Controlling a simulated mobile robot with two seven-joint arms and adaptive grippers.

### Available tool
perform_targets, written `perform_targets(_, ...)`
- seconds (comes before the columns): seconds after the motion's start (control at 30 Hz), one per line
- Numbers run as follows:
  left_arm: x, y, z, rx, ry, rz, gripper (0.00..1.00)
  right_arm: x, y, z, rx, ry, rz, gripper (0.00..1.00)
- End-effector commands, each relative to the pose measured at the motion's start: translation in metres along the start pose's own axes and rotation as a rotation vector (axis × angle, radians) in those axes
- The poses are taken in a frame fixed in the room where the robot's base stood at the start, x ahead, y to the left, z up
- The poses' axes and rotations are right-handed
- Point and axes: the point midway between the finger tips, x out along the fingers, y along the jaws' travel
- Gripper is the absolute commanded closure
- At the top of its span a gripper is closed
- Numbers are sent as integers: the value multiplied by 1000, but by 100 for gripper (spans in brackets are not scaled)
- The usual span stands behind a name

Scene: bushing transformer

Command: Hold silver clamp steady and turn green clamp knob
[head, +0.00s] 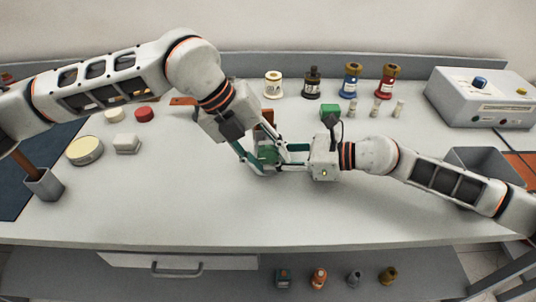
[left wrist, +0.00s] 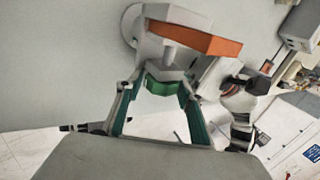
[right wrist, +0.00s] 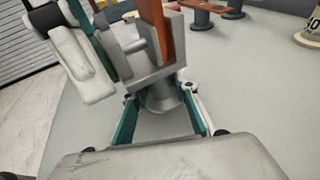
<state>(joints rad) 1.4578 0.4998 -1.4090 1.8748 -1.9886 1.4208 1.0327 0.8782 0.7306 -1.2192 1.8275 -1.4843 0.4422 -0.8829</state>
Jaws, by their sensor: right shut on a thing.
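The silver clamp (right wrist: 150,70) stands upright on the bench and holds an orange-brown board (left wrist: 195,38). A green knob (left wrist: 163,84) is on the clamp's screw, and it also shows between the arms in the head view (head: 267,154). My left gripper (head: 262,160) reaches down from the upper left. Its teal fingers stand on either side of the knob, and a small gap shows on one side in the left wrist view (left wrist: 157,92). My right gripper (right wrist: 160,102) comes from the right and is shut on the clamp's round lower part. The grippers partly hide the clamp in the head view.
A grey control box (head: 482,97) is at the back right, a grey bin (head: 478,160) at the right. The bench front is clear.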

Motion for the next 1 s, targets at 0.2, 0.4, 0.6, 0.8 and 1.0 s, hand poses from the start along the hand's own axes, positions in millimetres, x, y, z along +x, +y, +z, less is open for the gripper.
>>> perform_targets(0.2,0,0,1,0,-2,-1,61,0,-1,0,-1,0,-2,84)
perform_targets(0.4,-7,0,2,0,-5,-2,61,0,-1,0,-2,0,-2,84)
perform_targets(0.6,-39,0,3,-1,-8,-3,61,0,-1,0,-2,0,-2,84)
perform_targets(0.8,-80,0,2,1,-6,-2,61,0,-1,0,-2,0,-2,84)
perform_targets(1.0,-109,0,1,1,-4,-1,61,0,-1,0,-2,0,-2,84)
